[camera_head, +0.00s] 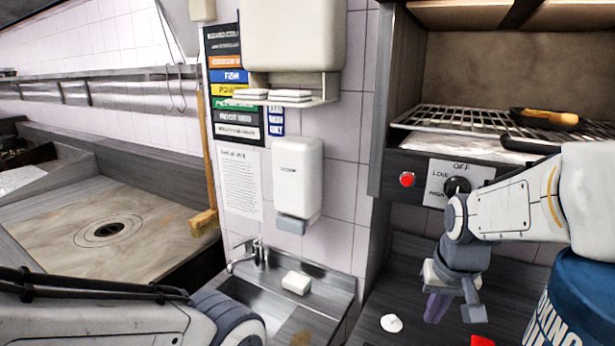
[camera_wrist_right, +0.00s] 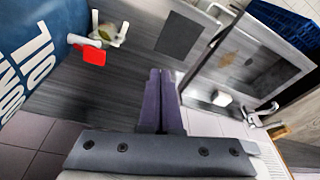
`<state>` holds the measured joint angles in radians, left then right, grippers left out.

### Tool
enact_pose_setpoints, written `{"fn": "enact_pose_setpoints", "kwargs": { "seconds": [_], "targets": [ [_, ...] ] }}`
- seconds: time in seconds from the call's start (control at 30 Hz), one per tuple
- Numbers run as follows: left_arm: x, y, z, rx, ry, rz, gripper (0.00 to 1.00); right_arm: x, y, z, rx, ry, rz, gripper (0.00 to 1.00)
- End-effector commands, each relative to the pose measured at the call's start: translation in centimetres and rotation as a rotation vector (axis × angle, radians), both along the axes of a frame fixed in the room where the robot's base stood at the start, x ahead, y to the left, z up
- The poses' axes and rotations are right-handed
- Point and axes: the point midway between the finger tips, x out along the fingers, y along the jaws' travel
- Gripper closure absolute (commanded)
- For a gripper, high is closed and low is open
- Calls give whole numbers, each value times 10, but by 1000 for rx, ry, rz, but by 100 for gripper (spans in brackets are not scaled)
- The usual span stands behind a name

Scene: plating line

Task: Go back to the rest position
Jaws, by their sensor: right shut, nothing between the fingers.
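My right gripper (camera_head: 453,306) hangs pointing down over the dark counter (camera_head: 415,265), below the oven's control knob. In the right wrist view its purple fingers (camera_wrist_right: 160,100) are together with nothing between them. My left arm enters at the lower left of the head view, but its gripper lies outside the frame.
A blue oil drum (camera_head: 578,305) stands close to my right arm. A small white item (camera_head: 391,323) lies on the counter. A sink (camera_head: 255,300) with soap (camera_head: 296,282) is left of it. Above, an oven rack (camera_head: 450,122) holds a dark pan (camera_head: 545,118) with food.

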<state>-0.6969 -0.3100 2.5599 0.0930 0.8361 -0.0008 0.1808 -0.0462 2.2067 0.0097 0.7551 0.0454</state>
Motion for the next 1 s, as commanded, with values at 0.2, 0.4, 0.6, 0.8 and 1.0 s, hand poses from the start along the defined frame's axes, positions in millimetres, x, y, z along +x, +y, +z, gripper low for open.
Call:
{"fn": "enact_pose_setpoints", "kwargs": {
  "seconds": [0.2, 0.4, 0.6, 0.8, 1.0],
  "targets": [
    [0, 0, -28, 0, 0, 1, 50, -66, 125, -41, 26, 76, 403, 100],
    [0, 0, -43, 0, 0, 2, 50, -142, 181, -69, 27, 144, 705, 100],
    [0, 0, -49, 0, 0, 2, 50, -183, 195, -82, 20, 180, 856, 100],
    [0, 0, -49, 0, 0, 2, 50, -189, 196, -83, 19, 187, 876, 100],
    [0, 0, -49, 0, 0, 2, 50, -188, 196, -83, 19, 186, 874, 100]
  ]
}}
